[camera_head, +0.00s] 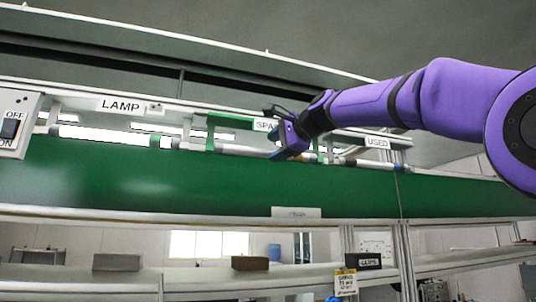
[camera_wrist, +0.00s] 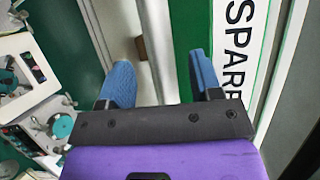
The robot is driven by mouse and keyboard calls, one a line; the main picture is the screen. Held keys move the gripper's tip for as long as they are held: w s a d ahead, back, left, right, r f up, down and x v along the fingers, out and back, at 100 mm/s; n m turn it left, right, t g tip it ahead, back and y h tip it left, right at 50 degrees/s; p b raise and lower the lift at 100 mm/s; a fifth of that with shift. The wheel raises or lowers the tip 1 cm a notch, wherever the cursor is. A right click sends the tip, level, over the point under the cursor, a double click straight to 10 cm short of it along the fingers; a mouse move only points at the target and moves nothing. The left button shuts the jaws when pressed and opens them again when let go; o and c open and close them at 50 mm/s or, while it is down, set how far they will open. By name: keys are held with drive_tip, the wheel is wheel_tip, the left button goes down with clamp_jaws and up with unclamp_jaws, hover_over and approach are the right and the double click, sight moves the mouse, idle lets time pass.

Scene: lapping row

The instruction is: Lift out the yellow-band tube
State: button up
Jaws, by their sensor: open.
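My gripper (camera_head: 287,146) is at the rack by the SPARE label in the head view. In the wrist view, its blue fingers (camera_wrist: 162,76) are open and spread apart. A long white tube-like length (camera_wrist: 158,40) runs between them; contact cannot be told. In the head view, a pale tube (camera_head: 242,151) reaches from the left to my gripper, which hides part of it. A glowing tube (camera_head: 105,135) is mounted under the LAMP label. A tube with dark and blue parts (camera_head: 372,164) lies under the USED label.
The LAMP label (camera_head: 121,106), SPARE label (camera_head: 264,125) and USED label (camera_head: 378,142) mark the rack. An ON/OFF switch box (camera_head: 14,124) stands at far left. A green panel (camera_head: 200,185) runs below. A lower shelf (camera_head: 210,279) carries small boxes.

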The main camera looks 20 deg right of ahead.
sight(270, 150)
drive_tip(key=x, duration=0.4)
drive_tip(key=shift+w+d, duration=0.1)
drive_tip(key=shift+w, duration=0.35)
drive_tip(key=shift+c, duration=0.2)
drive_tip(key=c, duration=1)
drive_tip(key=shift+r, duration=0.1)
drive_tip(key=shift+r, duration=0.6)
drive_tip(key=s, duration=1.8)
drive_tip(key=shift+s+r, duration=0.1)
drive_tip(key=shift+r, duration=0.1)
